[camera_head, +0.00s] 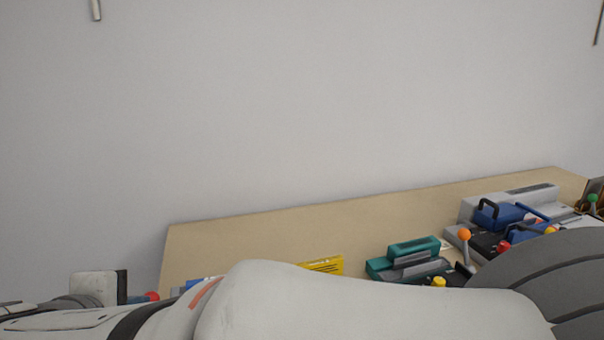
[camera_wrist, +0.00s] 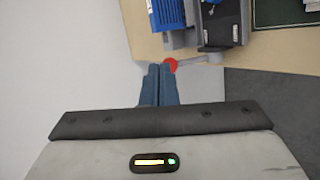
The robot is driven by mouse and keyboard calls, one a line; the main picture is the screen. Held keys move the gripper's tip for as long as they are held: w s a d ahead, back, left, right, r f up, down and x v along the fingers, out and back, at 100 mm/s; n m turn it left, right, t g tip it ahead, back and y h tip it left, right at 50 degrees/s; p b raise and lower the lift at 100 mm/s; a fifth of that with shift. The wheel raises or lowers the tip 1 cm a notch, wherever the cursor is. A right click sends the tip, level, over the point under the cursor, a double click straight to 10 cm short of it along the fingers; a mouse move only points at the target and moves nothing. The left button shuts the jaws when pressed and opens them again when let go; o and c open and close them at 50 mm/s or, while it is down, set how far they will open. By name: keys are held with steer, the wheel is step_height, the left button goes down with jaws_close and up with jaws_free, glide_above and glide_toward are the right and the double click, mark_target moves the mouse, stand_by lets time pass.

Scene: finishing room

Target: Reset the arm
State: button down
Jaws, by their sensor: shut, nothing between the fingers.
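My gripper (camera_wrist: 160,70) shows in the wrist view with its two blue-grey fingers side by side, shut and empty. The fingertips point toward the edge of a wooden table (camera_wrist: 146,42), close in the picture to a red knob (camera_wrist: 171,65) on a lever. Whether they touch the knob I cannot tell. In the head view my white and grey arm stretches across the bottom of the picture and hides the near part of the table (camera_head: 240,232). The gripper fingers are not clearly visible there.
On the table stand a teal device (camera_head: 412,248), a yellow labelled item (camera_head: 325,265), blue-handled machines (camera_head: 505,215) and an orange-knobbed lever (camera_head: 464,235). A blue part (camera_wrist: 167,14) and a dark device (camera_wrist: 220,22) lie beyond my fingers. A plain wall (camera_head: 300,110) rises behind the table.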

steer(key=w+d+f+m+g+h+p, duration=0.1)
steer(key=w+d+m+g+h+p, duration=0.2)
steer(key=d, duration=0.8)
steer(key=w+d+f+m+g, duration=0.15)
steer(key=w+d+m, duration=0.4)
steer(key=d, duration=0.55)
steer(key=s+d+m+g+y+p, duration=0.1)
steer(key=d+m, duration=0.4)
steer(key=d, duration=0.5)
steer(key=s+d+f+m+g+y+p, duration=0.1)
steer(key=s+d+m+g+p, duration=0.2)
steer(key=s+d+m, duration=0.3)
steer(key=shift+d+f+p, duration=0.3)
steer(key=shift+d+p, duration=0.25)
steer(key=shift+d, duration=1.55)
steer(key=shift+s, duration=0.1)
